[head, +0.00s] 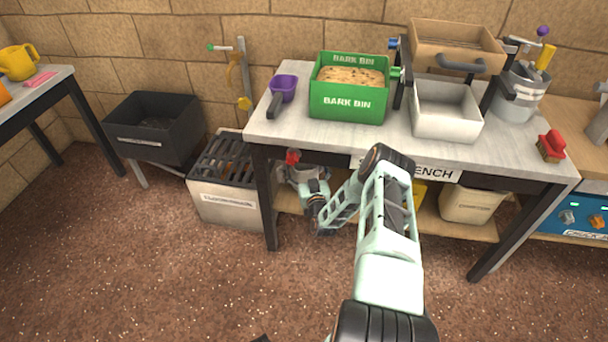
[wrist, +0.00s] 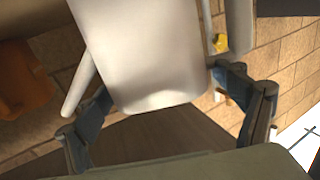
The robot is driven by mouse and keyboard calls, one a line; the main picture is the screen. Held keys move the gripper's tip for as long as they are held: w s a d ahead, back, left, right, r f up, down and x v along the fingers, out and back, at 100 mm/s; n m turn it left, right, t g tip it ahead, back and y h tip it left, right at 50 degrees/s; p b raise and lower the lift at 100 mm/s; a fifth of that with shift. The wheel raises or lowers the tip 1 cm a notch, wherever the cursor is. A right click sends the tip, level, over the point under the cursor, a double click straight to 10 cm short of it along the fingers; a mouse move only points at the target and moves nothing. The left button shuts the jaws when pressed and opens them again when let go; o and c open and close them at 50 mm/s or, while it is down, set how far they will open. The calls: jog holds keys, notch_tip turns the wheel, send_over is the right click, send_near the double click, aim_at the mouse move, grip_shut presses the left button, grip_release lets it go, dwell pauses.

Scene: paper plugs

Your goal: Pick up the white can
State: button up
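The white can, as I take the pale object to be, fills the upper middle of the wrist view (wrist: 145,60). It is smooth, tapers toward its near end and runs out of the top of the frame. In the head view a pale can (head: 298,172) with a red part on top sits under the bench's left part, partly hidden by my arm. My gripper (wrist: 160,90) has its two dark fingers spread wide, one on each side of the pale object. I cannot tell whether the fingertips touch it. In the head view my gripper (head: 318,200) is just in front of the can.
The bench (head: 300,130) is above the can, with a black front-left leg (head: 265,200) close by. A grey slotted bin (head: 228,195) stands left of that leg. A beige container (head: 470,205) is on the lower shelf at right. Open floor lies in front.

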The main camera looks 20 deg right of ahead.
jog(key=c, duration=1.5)
jog(key=shift+c, duration=1.2)
